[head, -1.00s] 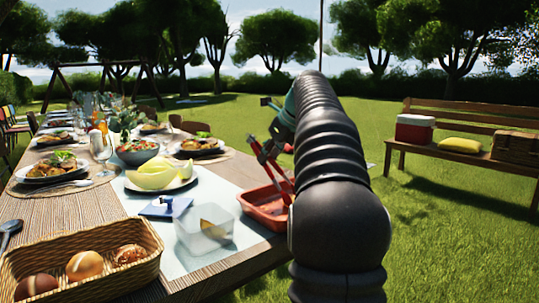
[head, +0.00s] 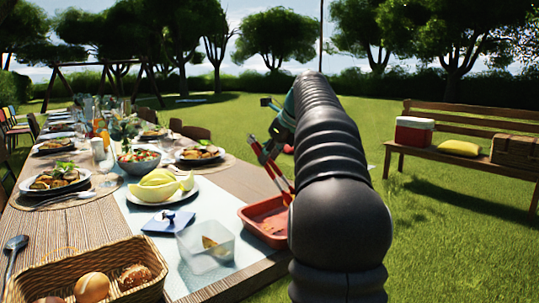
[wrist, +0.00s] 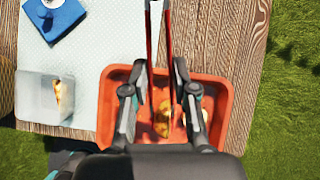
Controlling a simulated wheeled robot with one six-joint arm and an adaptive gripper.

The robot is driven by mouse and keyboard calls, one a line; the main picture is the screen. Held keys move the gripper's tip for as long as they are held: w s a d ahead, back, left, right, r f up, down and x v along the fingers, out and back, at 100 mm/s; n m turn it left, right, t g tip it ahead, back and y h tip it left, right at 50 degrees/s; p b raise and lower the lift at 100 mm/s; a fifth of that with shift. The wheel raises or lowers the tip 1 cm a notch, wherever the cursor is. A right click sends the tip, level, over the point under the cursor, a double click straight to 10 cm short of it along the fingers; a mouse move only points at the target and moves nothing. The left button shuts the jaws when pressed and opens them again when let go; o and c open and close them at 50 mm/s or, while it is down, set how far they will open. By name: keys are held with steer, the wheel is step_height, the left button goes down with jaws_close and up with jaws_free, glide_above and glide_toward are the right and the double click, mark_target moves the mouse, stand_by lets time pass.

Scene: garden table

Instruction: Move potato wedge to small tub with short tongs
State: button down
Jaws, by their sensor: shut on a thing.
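My gripper (wrist: 160,75) is shut on the red short tongs (head: 270,168), which slant down over the orange-red tray (head: 250,233). The tong handles also show in the wrist view (wrist: 168,28); I cannot tell whether the tips hold anything. Golden potato wedges (wrist: 162,120) lie in the tray (wrist: 110,77), below my gripper in that view. The small clear tub (head: 188,252) stands left of the tray and has one yellowish wedge (head: 209,243) inside. The tub also shows in the wrist view (wrist: 32,100). My arm hides part of the tray in the head view.
A blue napkin (head: 155,226) with a small blue item lies behind the tub. A plate of melon (head: 160,183) stands farther back. A bread basket (head: 45,285) is at the front left. The table's right edge is beside the tray, with grass beyond.

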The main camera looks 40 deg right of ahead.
step_height(320, 180, up, 8)
steer(key=p, duration=0.1)
steer(key=shift+f+p, duration=0.15)
steer(key=shift+p, duration=0.15)
stand_by(0.4)
